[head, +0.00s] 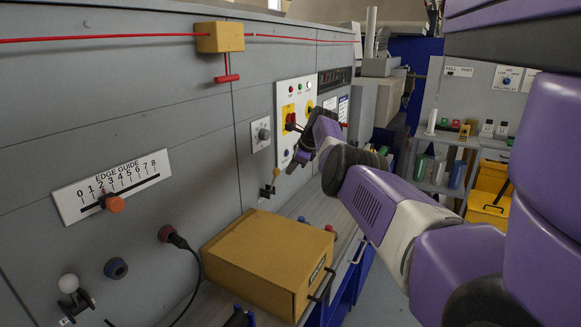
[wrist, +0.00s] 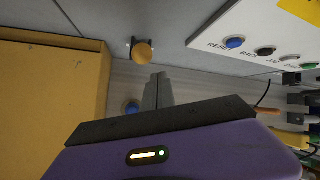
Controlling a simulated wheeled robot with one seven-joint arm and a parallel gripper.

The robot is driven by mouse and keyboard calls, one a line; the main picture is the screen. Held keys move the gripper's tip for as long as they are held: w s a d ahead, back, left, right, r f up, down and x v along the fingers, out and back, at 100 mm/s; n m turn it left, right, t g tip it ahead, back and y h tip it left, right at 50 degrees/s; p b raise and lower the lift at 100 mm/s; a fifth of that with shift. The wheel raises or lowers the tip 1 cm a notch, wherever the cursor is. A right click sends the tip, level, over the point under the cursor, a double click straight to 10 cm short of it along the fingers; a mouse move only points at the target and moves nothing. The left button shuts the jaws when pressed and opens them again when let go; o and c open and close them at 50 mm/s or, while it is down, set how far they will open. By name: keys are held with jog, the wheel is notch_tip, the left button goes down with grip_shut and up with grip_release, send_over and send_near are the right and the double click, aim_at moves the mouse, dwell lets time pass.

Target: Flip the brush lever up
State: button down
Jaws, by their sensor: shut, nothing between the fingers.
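Two small levers show on the grey machine wall, and I read no brush label on either. One has an orange-yellow ball knob (head: 276,173) above a dark bracket, between the tan box and the control panel. The same knob (wrist: 144,53) shows in the wrist view, just beyond and left of my fingertips. The other lever has a white ball knob (head: 68,283) at the lower left, far from my gripper. My gripper (head: 293,158) is shut and empty, close to the orange-knob lever. Its fingers (wrist: 158,82) appear apart from the knob in the wrist view.
A tan box (head: 262,257) sits on the ledge, left of my gripper in the wrist view. The control panel (wrist: 262,32) with several buttons is close on the right there. A blue knob (wrist: 132,108) lies near my fingers. A red-handled pull (head: 227,78) hangs from a red cord.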

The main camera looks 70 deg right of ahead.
notch_tip(320, 180, up, 9)
jog(key=s+a+b, duration=0.1)
jog(key=b, duration=0.1)
jog(key=shift+s+f, duration=0.2)
jog(key=shift+s, duration=0.15)
dwell(0.5)
